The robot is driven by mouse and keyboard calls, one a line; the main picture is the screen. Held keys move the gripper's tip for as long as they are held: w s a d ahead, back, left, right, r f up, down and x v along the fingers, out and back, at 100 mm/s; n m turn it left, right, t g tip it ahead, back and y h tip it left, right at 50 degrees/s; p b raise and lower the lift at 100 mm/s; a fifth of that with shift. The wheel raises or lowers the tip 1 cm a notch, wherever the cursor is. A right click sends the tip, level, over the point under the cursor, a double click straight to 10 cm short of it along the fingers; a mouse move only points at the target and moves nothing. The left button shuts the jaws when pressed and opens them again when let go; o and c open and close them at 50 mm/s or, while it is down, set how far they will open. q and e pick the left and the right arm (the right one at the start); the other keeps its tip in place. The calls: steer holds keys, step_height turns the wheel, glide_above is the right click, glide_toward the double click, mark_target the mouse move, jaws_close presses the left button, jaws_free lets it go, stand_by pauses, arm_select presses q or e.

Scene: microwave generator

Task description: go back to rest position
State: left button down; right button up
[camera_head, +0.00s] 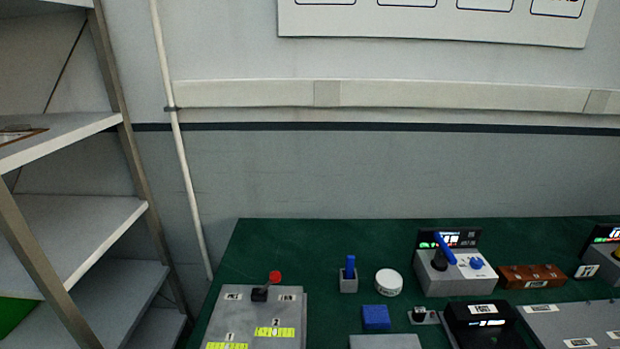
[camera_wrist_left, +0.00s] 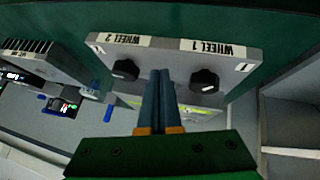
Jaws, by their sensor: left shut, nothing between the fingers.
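My left gripper (camera_wrist_left: 159,74) shows in the left wrist view. Its two dark fingers are pressed together with nothing between them. The fingertips appear in front of a grey panel (camera_wrist_left: 150,53) labelled WHEEL 1 and WHEEL 2, between its two black knobs (camera_wrist_left: 204,81) and (camera_wrist_left: 126,70). I cannot tell how far the fingers are from the panel, but they hold neither knob. Neither gripper shows in the head view, and my right gripper is in no view.
The green table (camera_head: 330,240) carries a grey box with a red-tipped lever (camera_head: 274,277), a blue block (camera_head: 376,317), a white round container (camera_head: 389,282) and a grey device with a blue handle (camera_head: 455,280). Shelves (camera_head: 75,225) stand at the left. The table's back left is clear.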

arm_select(q)
steer(key=s+a+f+m+g+y, duration=0.2)
steer(key=s+f+m+g, duration=0.1)
steer(key=s, duration=0.7)
step_height(320, 180, down, 16)
steer(key=s+g, duration=0.2)
steer(key=s, duration=0.1)
steer(key=s+a+f+g, duration=0.1)
steer(key=s+a+f, duration=0.1)
steer(key=s+f, duration=0.9)
steer(key=shift+s+a+f+y, duration=0.2)
steer(key=shift+s+a+y, duration=0.15)
steer(key=shift+s, duration=0.25)
